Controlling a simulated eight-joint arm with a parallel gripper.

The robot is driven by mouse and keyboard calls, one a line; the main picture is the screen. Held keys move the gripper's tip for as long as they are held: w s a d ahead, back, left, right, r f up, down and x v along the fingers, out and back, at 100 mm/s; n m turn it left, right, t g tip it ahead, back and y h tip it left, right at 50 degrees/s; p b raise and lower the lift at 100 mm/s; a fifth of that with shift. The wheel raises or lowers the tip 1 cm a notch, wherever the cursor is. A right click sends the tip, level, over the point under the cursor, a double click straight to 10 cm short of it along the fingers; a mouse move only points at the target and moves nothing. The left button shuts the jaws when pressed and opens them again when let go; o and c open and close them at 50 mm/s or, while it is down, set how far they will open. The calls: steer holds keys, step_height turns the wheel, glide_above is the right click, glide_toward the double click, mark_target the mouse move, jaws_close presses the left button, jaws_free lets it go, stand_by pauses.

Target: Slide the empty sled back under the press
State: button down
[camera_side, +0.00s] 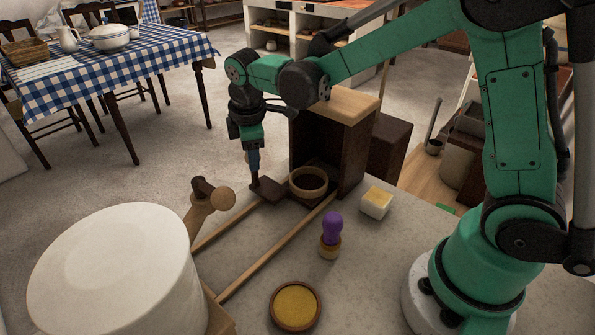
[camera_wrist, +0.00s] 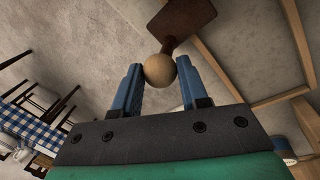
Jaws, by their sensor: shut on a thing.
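The press (camera_side: 361,147) is a dark wooden housing with a pale top, open toward the rails. In the wrist view the sled's dark board (camera_wrist: 185,18) lies beyond a round wooden knob (camera_wrist: 160,70). My gripper (camera_wrist: 159,84) is shut on this knob, with a blue finger on each side. In the side view my gripper (camera_side: 253,172) hides the knob at the sled's outer end.
A large white cylinder (camera_side: 105,275) fills the front left. A wooden mallet-like thing (camera_side: 207,204) stands beside the left rail. A purple-topped stamp (camera_side: 331,235), a pale yellow block (camera_side: 376,203) and a bowl of yellow stuff (camera_side: 295,306) stand right of the rails. The track between the rails looks clear.

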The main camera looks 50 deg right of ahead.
steer(key=shift+c, duration=2.3)
jaws_free()
steer(key=shift+r, duration=0.1)
steer(key=shift+s+a+r, duration=0.1)
steer(key=shift+s+r, duration=0.05)
steer(key=shift+r, duration=0.75)
steer(key=shift+s+a+r, duration=0.15)
steer(key=shift+r, duration=0.75)
steer(key=shift+s+a+r, duration=0.1)
steer(key=shift+s+r, duration=0.05)
steer(key=shift+r, duration=0.75)
